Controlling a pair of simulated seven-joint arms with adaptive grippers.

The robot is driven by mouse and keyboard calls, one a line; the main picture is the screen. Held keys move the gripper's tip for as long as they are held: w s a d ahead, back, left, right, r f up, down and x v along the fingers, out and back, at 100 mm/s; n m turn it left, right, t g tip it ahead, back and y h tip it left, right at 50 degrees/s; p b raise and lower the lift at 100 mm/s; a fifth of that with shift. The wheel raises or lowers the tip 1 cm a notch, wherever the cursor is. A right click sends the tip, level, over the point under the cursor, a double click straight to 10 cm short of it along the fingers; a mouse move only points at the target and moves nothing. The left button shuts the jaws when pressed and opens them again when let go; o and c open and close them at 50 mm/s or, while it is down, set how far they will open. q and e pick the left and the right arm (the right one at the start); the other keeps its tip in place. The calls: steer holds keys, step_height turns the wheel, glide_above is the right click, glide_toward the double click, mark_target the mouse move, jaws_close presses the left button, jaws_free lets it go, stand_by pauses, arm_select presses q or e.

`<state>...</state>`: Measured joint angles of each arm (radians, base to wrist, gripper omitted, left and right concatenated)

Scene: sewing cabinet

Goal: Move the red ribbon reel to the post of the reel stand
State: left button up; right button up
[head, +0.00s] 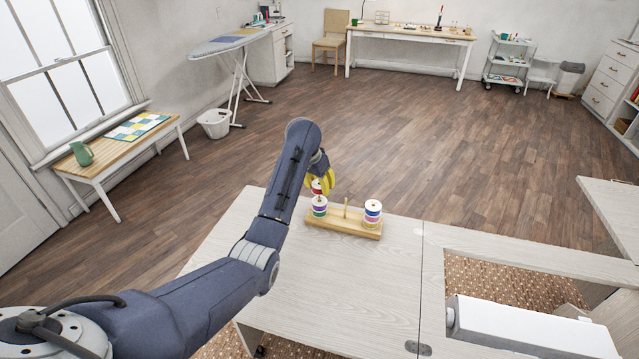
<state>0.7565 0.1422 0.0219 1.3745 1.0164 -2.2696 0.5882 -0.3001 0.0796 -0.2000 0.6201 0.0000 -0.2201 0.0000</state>
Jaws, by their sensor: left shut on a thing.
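The wooden reel stand (345,224) lies on the pale cabinet top. My left gripper (321,184), with yellow fingers, is shut on the red ribbon reel (316,187), partly hidden by the fingers. The red reel shows just above the left stack of reels (319,206), which has white, green and purple bands. I cannot tell whether it is around the left post or apart from the stack. The middle post (345,207) is bare. The right post carries a stack of several reels (373,212). My right gripper is not in view.
The cabinet top (330,285) is clear in front of the stand. To the right is an opening in the cabinet, with a white sewing machine (525,325) at the front. A side table with a green jug (82,153) stands by the window.

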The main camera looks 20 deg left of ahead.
arm_select(q)
steer(key=shift+f, duration=1.65)
stand_by(0.5)
steer(key=o, duration=1.1)
steer(key=shift+r, duration=0.1)
steer(key=shift+v, duration=5.95)
